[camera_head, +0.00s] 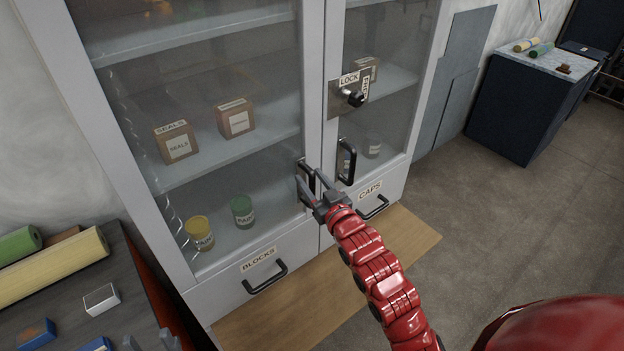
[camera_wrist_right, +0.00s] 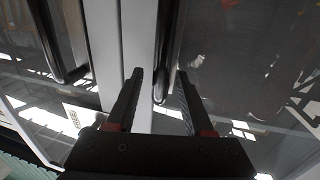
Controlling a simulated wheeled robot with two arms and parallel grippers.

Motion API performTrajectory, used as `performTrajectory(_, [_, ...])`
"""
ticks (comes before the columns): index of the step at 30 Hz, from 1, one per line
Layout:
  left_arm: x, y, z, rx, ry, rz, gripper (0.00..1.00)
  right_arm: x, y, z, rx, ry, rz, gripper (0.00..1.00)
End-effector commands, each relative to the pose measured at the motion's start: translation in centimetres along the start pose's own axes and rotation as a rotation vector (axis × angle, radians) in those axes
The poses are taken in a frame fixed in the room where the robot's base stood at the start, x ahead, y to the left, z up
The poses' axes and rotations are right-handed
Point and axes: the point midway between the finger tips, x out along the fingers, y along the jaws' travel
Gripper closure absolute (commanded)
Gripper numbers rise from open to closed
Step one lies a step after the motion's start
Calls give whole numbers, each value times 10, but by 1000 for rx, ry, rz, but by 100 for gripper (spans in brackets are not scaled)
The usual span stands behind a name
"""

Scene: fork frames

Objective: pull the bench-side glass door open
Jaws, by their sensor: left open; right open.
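The bench-side glass door (camera_head: 205,90) is the wide left door of the grey cabinet, and it looks shut. Its dark upright handle (camera_head: 306,167) sits at the door's right edge, partly hidden by my right gripper (camera_head: 309,186). In the wrist view the right gripper's two fingers (camera_wrist_right: 157,103) are apart, with the handle bar (camera_wrist_right: 161,86) showing between them. I cannot tell whether they touch it. My left gripper (camera_head: 150,343) is open and empty at the bottom left, by the bench (camera_head: 135,285).
The other glass door has its own handle (camera_head: 346,160) close to the right, below a lock knob (camera_head: 352,98). Drawers labelled BLOCKS (camera_head: 265,272) and CAPS (camera_head: 372,206) lie below. Jars and boxes stand on the shelves. The floor (camera_head: 480,225) at right is clear.

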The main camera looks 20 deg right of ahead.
Motion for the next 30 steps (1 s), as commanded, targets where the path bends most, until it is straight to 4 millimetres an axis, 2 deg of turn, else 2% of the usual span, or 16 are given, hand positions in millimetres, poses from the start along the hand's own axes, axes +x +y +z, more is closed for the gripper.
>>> performTrajectory(1, [0, 0, 0, 0, 0, 0, 50, 0, 0, 0, 0, 0, 0, 48])
performTrajectory(9, [0, 0, 0, 0, 0, 0, 50, 0, 0, 0, 0, 0, 0, 97])
performTrajectory(10, [0, 0, 0, 0, 0, 0, 50, 0, 0, 0, 0, 0, 0, 100])
performTrajectory(30, [0, 0, 0, 0, 0, 0, 50, 0, 0, 0, 0, 0, 0, 100])
